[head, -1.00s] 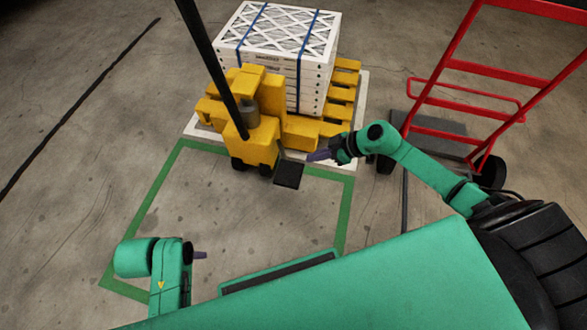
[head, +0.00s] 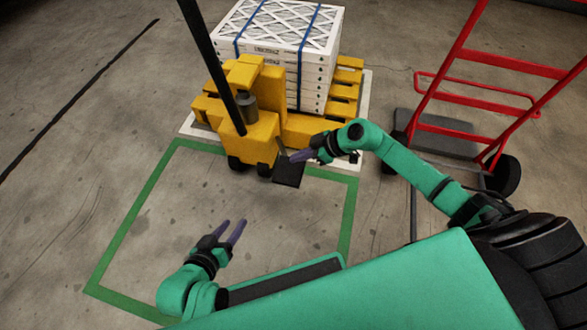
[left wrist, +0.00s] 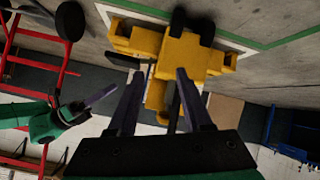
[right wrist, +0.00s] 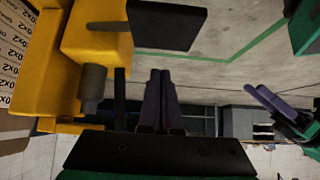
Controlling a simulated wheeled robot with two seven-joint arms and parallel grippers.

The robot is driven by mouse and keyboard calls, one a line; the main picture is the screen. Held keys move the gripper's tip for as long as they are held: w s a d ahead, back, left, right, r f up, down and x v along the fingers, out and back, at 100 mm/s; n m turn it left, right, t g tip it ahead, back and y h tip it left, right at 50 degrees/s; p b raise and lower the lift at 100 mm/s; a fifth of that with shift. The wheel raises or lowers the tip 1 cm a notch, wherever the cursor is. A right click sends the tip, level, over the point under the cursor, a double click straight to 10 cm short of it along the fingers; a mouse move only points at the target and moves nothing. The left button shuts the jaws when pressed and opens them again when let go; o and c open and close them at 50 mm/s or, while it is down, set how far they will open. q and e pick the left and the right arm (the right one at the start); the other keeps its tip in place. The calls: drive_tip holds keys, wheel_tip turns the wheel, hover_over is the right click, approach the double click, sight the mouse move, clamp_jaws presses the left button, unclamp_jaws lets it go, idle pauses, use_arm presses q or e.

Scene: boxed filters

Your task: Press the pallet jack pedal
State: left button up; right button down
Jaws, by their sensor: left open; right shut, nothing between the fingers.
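The yellow pallet jack (head: 248,138) stands at the top centre of the head view, with a long black handle (head: 212,65). Its black pedal (head: 288,171) sticks out low on the near right side; it also shows in the right wrist view (right wrist: 165,24). My right gripper (head: 296,157) is shut and empty, and its fingertips appear close to the pedal in the head view; I cannot tell whether they touch. In the right wrist view its fingers (right wrist: 160,78) are together, below the pedal in the picture. My left gripper (head: 232,229) is open and empty over the green-outlined floor.
A strapped stack of white boxed filters (head: 285,35) sits behind the jack on a yellow pallet (head: 346,79). A red hand truck (head: 470,105) stands at the right. The floor inside the green outline (head: 125,220) is clear.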

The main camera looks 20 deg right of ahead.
sight(284, 168)
drive_tip(key=b+x, duration=0.2)
drive_tip(key=shift+f, duration=0.4)
wheel_tip(284, 168, down, 3)
drive_tip(key=b, duration=0.4)
drive_tip(key=shift+f+b, duration=0.15)
drive_tip(key=shift+b, duration=0.2)
use_arm(q)
wheel_tip(284, 168, down, 7)
drive_tip(key=d+n+t, duration=0.1)
drive_tip(key=t, duration=0.2)
drive_tip(key=shift+w+d+f+t+h, duration=0.15)
drive_tip(key=shift+w+d+t+h, duration=0.15)
drive_tip(key=shift+w, duration=0.15)
